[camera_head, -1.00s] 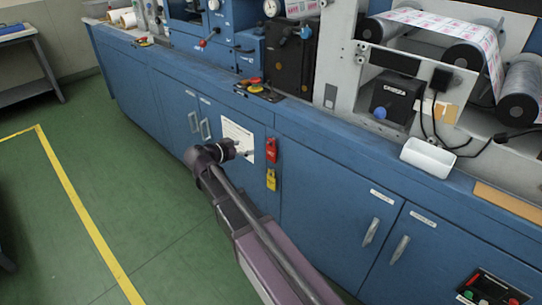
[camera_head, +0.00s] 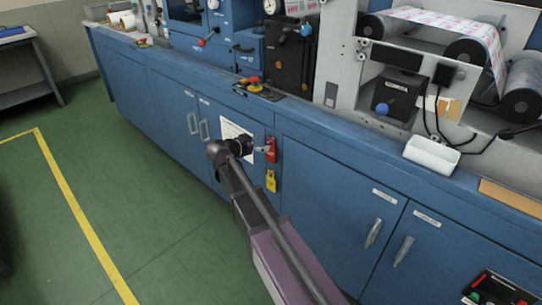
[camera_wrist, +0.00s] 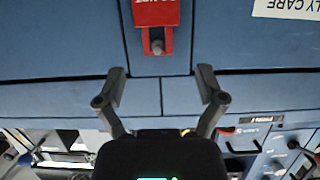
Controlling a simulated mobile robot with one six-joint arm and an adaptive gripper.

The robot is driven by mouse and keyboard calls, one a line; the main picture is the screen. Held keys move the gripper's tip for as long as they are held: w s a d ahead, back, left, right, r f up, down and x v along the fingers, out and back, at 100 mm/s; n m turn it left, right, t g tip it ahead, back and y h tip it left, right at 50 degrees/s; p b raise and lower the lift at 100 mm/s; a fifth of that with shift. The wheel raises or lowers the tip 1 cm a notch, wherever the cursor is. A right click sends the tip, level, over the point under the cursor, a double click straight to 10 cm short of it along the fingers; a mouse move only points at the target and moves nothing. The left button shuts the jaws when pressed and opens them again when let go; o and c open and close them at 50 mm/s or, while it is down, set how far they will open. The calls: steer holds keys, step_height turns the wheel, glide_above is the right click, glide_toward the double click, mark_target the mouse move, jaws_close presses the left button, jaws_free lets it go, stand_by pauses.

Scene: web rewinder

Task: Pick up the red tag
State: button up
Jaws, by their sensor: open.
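The red tag (camera_head: 271,149) hangs on the blue cabinet front, just above a yellow tag (camera_head: 271,181). In the wrist view the red tag (camera_wrist: 156,14) is at the top middle, upside down, cut off by the frame edge, with a round peg or fastener at its end. My gripper (camera_head: 262,149) is close beside the red tag in the head view. In the wrist view my gripper (camera_wrist: 160,80) is open, its two fingers wide apart and empty, with the tag beyond the fingertips and centred between them.
A white notice (camera_head: 236,138) is on the cabinet door left of the red tag. A white tray (camera_head: 432,153) stands on the ledge at right. Green floor (camera_head: 150,220) is clear at left.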

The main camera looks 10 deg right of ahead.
mark_target(268, 142)
steer(key=shift+w+d+f, duration=0.1)
steer(key=shift+w+d, duration=0.05)
steer(key=shift+d, duration=0.1)
steer(key=shift+b+x, duration=0.85)
steer(key=shift+x, duration=1.65)
steer(key=shift+d, duration=0.1)
steer(key=c, duration=1)
